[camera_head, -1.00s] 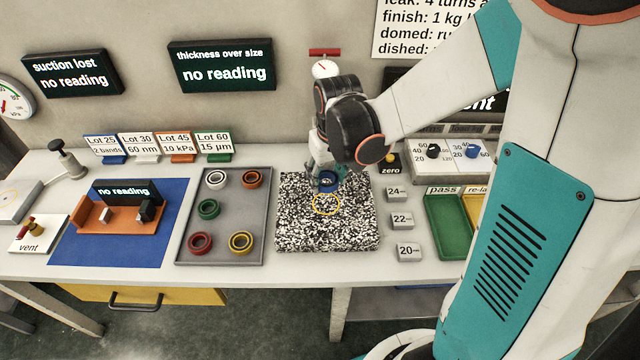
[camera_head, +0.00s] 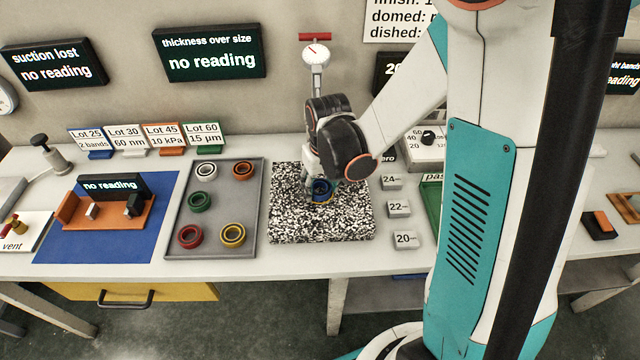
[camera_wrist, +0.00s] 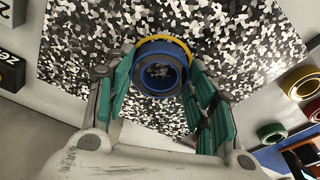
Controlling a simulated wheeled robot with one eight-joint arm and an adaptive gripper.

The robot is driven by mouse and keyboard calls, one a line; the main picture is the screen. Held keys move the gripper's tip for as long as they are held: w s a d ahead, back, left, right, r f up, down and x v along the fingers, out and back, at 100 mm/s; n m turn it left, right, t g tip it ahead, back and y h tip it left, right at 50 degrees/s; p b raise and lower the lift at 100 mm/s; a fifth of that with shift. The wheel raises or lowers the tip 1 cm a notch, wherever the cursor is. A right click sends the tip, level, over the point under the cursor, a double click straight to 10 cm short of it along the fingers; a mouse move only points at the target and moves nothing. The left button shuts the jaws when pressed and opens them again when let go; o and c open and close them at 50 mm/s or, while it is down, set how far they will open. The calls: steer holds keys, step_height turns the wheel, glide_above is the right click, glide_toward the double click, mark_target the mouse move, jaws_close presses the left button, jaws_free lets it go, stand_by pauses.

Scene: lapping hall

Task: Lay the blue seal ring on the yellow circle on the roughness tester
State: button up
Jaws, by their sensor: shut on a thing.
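The blue seal ring (camera_wrist: 160,75) is between the fingers of my gripper (camera_wrist: 160,88), which is shut on it. In the head view the blue ring (camera_head: 321,190) shows at the tip of my gripper (camera_head: 320,183), over the speckled black-and-white plate (camera_head: 345,222). The yellow circle (camera_head: 320,200) on the plate shows only as a thin arc below the ring. In the wrist view part of the yellow circle (camera_wrist: 163,38) curves just beyond the ring's edge; the ring hides the rest. The ring is at or just above the plate; I cannot tell if it touches.
A grey tray (camera_head: 215,222) with several coloured rings stands left of the plate. Numbered grey blocks (camera_head: 398,209) stand close on its right. Further left is an orange fixture (camera_head: 105,212) on a blue mat (camera_head: 60,250). A gauge (camera_head: 316,55) stands behind my gripper.

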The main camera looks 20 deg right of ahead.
steer(key=o, duration=1.2)
steer(key=shift+f, duration=0.1)
steer(key=shift+c, duration=0.2)
